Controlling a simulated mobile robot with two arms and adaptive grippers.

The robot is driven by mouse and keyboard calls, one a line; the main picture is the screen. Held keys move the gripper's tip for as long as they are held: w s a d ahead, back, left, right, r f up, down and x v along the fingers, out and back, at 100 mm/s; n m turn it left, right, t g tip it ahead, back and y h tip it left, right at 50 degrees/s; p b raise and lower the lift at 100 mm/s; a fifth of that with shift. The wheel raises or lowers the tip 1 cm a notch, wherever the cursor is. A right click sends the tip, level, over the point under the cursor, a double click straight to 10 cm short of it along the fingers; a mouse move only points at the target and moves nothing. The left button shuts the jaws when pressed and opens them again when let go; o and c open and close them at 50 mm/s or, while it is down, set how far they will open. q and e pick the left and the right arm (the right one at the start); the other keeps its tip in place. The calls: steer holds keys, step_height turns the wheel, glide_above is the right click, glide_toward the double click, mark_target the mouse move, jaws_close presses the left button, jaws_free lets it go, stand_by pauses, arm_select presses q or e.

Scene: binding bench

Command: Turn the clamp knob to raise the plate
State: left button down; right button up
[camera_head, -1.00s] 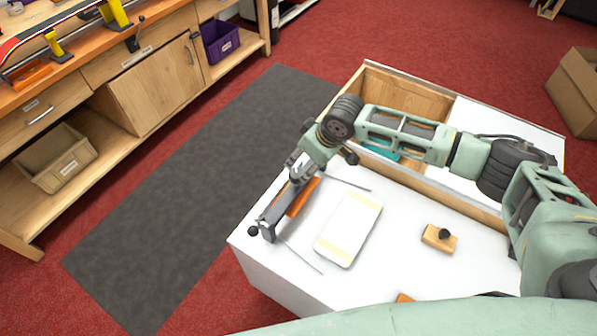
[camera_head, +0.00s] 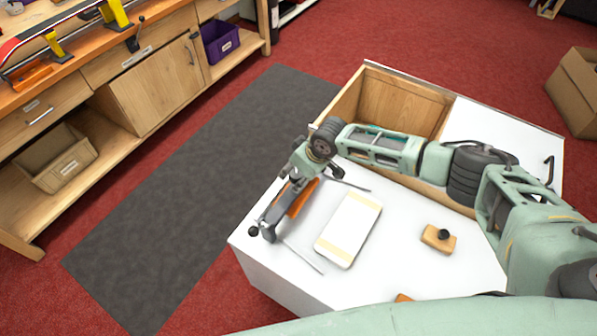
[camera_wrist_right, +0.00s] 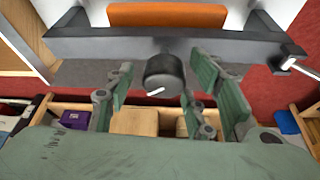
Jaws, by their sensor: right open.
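The clamp stands at the left corner of the white bench top, with a grey crossbar (camera_head: 268,222) and an orange plate (camera_head: 302,198). In the right wrist view the crossbar (camera_wrist_right: 90,45) spans the top, with the orange plate (camera_wrist_right: 165,14) beyond it. The dark round clamp knob (camera_wrist_right: 164,74), with a white mark, sits below the bar. My right gripper (camera_wrist_right: 160,88) is open, one finger on each side of the knob, with gaps visible. In the head view my right gripper (camera_head: 297,168) is over the clamp's far end and hides the knob. My left gripper is out of view.
A white and cream block (camera_head: 348,230) and a wooden block with a black knob (camera_head: 438,238) lie on the bench top (camera_head: 400,270). Thin metal rods lie near the clamp. An open wooden compartment (camera_head: 400,100) is behind my right arm. A dark mat (camera_head: 190,180) covers the floor left.

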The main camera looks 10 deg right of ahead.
steer(key=shift+c, duration=0.5)
steer(key=c, duration=1)
steer(key=shift+o, duration=0.2)
steer(key=shift+w+f+n+b, duration=0.1)
steer(key=shift+n+b, duration=0.5)
steer(key=shift+b, duration=0.2)
steer(key=shift+d+n+g+y+b, duration=0.1)
steer(key=shift+n+g+y+b, duration=0.3)
steer(key=shift+n+b, duration=0.4)
steer(key=shift+r+n+g+b, duration=0.2)
steer(key=shift+n+g+b, duration=0.1)
steer(key=shift+n+b, duration=0.65)
steer(key=o, duration=0.8)
steer(key=shift+w, duration=0.1)
steer(key=shift+o, duration=1.3)
steer(key=shift+f, duration=0.1)
